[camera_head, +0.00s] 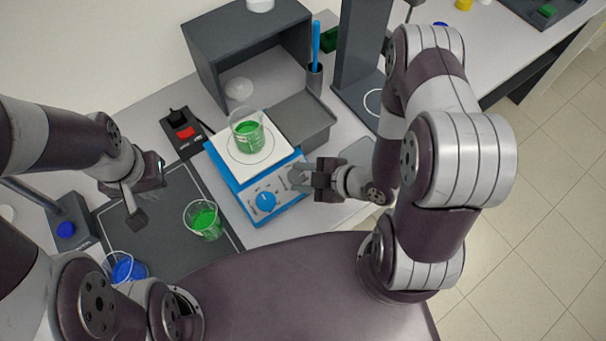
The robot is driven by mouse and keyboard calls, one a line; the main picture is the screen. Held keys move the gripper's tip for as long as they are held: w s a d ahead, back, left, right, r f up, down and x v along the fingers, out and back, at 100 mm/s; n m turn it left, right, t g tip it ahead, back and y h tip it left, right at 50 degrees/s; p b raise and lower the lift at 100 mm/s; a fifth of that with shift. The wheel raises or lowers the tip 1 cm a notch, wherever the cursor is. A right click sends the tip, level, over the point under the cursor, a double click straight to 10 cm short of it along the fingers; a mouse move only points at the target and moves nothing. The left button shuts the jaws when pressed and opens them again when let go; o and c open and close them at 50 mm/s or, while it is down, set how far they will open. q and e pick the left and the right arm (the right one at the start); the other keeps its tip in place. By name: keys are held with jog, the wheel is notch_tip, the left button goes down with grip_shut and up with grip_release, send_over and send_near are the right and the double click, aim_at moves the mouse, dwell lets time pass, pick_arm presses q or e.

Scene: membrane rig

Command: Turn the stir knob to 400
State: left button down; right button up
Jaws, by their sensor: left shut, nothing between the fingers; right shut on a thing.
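The blue-and-white stirrer (224,170) stands mid-table with a beaker of green liquid (247,136) on its white top plate. Its sloped front panel carries a blue knob (264,201) on the left, which nothing touches. My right gripper (299,178) is shut at the right end of this panel, on the right-hand knob, which its fingers mostly hide. The knob labels and any set value are too small to read. My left gripper (137,217) is shut and empty above the dark mat, left of the stirrer.
A second beaker of green liquid (204,220) stands on the dark mat (165,205). A beaker of blue liquid (126,269) is near my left arm. A black device with a red display (183,130), a grey open box (238,58) and a pen holder (314,80) stand behind.

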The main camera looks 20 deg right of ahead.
jog(key=o, duration=1.1)
jog(key=shift+c, duration=0.2)
jog(key=p+v, duration=0.8)
jog(key=v, duration=0.4)
jog(key=shift+s+d+r, duration=0.2)
